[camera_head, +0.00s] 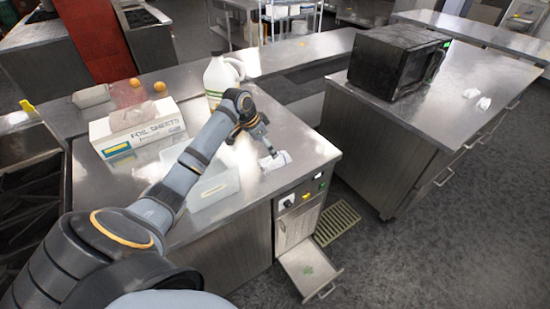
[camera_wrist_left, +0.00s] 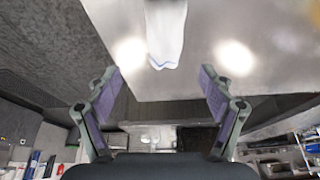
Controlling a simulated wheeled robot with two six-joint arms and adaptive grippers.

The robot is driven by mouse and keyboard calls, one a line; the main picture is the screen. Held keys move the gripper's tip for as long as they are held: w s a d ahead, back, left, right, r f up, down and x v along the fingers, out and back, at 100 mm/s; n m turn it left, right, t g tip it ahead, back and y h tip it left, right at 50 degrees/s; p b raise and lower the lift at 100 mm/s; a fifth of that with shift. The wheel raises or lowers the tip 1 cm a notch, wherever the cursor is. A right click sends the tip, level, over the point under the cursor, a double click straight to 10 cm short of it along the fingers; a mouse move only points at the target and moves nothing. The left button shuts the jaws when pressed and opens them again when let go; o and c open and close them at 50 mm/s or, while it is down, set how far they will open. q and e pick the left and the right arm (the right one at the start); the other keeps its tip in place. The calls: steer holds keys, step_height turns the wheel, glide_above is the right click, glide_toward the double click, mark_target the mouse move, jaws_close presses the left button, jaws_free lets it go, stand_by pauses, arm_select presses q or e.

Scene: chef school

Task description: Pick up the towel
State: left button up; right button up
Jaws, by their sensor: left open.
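The towel (camera_head: 277,161) is a small white folded cloth lying on the steel counter near its right front corner. In the left wrist view the towel (camera_wrist_left: 166,32) shows as a white strip with a blue edge, at the top centre. My left gripper (camera_head: 268,147) is over the counter right at the towel, pointing down. In the wrist view my left gripper (camera_wrist_left: 157,88) has its two purple-padded fingers spread wide, with nothing between them. The towel lies beyond the fingertips, in line with the gap. My right gripper is not in view.
A translucent bin (camera_head: 215,187) stands left of the towel. A foil sheets box (camera_head: 137,130) and a white jug (camera_head: 217,80) are behind it. A drawer (camera_head: 310,270) is open below the counter. A black microwave (camera_head: 395,62) sits on the right counter.

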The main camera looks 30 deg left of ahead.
mark_target(271, 159)
arm_select(q)
steer(key=shift+w+a+f, duration=0.25)
steer(key=shift+w+f, duration=0.2)
steer(key=shift+f, duration=0.1)
steer(key=shift+w+a+f, duration=0.25)
steer(key=shift+w+f, duration=0.2)
steer(key=shift+f, duration=0.3)
steer(key=shift+d+f+p, duration=0.6)
steer(key=shift+f+p, duration=0.2)
steer(key=shift+p, duration=0.2)
steer(key=shift+x, duration=1.05)
steer(key=shift+w+a+f, duration=0.2)
steer(key=shift+w+f, duration=0.05)
steer(key=shift+f, duration=0.1)
steer(key=shift+s+r, duration=0.15)
steer(key=shift+s, duration=0.05)
steer(key=c, duration=1.3)
steer(key=shift+o, duration=0.2)
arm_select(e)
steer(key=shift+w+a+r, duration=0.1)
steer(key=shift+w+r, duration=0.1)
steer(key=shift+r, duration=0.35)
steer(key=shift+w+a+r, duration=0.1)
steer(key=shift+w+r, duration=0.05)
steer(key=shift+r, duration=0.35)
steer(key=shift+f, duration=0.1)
